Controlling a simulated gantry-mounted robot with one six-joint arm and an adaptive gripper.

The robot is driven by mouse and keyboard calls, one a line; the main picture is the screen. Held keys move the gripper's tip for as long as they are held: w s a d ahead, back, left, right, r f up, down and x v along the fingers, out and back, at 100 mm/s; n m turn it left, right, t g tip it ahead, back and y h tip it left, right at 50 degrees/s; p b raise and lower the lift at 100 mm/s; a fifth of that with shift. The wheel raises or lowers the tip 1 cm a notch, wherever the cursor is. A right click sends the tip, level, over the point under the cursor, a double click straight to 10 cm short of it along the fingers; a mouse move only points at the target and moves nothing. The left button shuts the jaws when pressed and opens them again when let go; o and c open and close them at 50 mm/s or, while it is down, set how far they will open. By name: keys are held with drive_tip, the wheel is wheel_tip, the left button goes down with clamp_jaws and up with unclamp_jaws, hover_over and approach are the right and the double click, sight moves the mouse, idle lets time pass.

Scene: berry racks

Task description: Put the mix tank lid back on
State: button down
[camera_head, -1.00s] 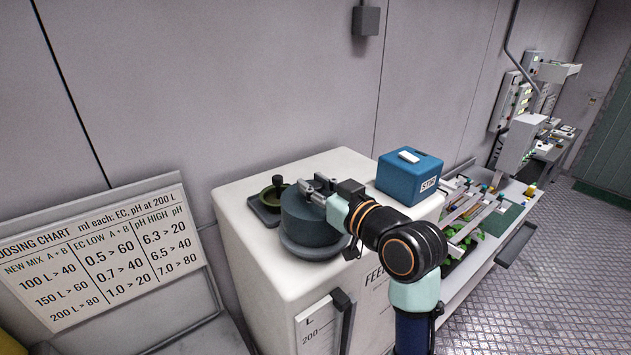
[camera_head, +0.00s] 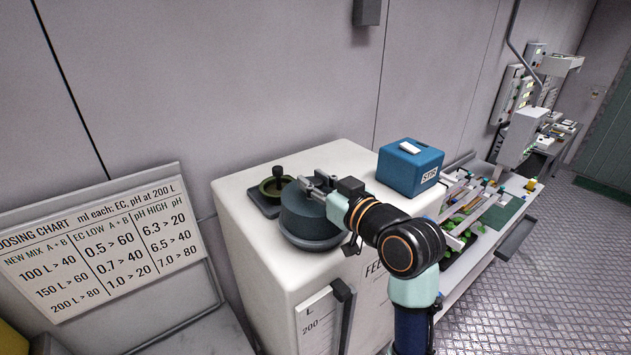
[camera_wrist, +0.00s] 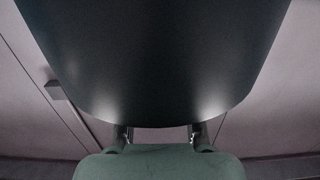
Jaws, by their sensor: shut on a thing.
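The lid (camera_head: 304,222) is a dark grey, round, drum-like piece on top of the white mix tank (camera_head: 262,258). A wider dark ring (camera_head: 322,245) shows around its foot. I cannot tell whether the lid rests fully on it or sits slightly above. My gripper (camera_head: 318,187) reaches in from the right and is shut on the lid at its top. In the wrist view the lid's smooth dark surface (camera_wrist: 160,65) fills the upper middle, and my fingers (camera_wrist: 161,134) show below it. The exact grip point is hidden.
An olive-green round piece with a black knob (camera_head: 275,185) sits on a dark mat behind the lid, to the left. A blue box (camera_head: 405,172) stands at the tank top's right end. A dosing chart (camera_head: 100,250) is at left; a cluttered bench (camera_head: 490,250) lies right.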

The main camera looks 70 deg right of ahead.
drive_tip(key=c, duration=0.8)
unclamp_jaws()
drive_tip(key=shift+o, duration=0.2)
drive_tip(key=v, duration=1.2)
drive_tip(key=shift+w+f, duration=0.1)
drive_tip(key=w+a+f+y, duration=0.1)
drive_tip(key=w+a, duration=0.2)
drive_tip(key=w+a+f+p, duration=0.1)
drive_tip(key=w+a, duration=0.1)
drive_tip(key=a, duration=0.1)
drive_tip(key=w+a+f+n+y, duration=0.1)
drive_tip(key=w+a+f, duration=0.1)
drive_tip(key=w+a, duration=0.1)
drive_tip(key=shift+w+y+p, duration=0.3)
drive_tip(key=shift+w, duration=0.05)
drive_tip(key=w+a+f+n+y+p, duration=0.1)
drive_tip(key=a+f+y, duration=0.1)
drive_tip(key=a, duration=0.8)
drive_tip(key=w+a+f+n+g+y+p, duration=0.1)
drive_tip(key=a+f, duration=0.4)
drive_tip(key=a, duration=0.6)
drive_tip(key=w+a+f+n+g+y+p, duration=0.1)
drive_tip(key=w+a+f+n+y, duration=0.1)
drive_tip(key=a, duration=0.9)
drive_tip(key=shift+w+f+n+y, duration=0.2)
drive_tip(key=shift+f+n+y, duration=0.2)
drive_tip(key=shift+f, duration=0.4)
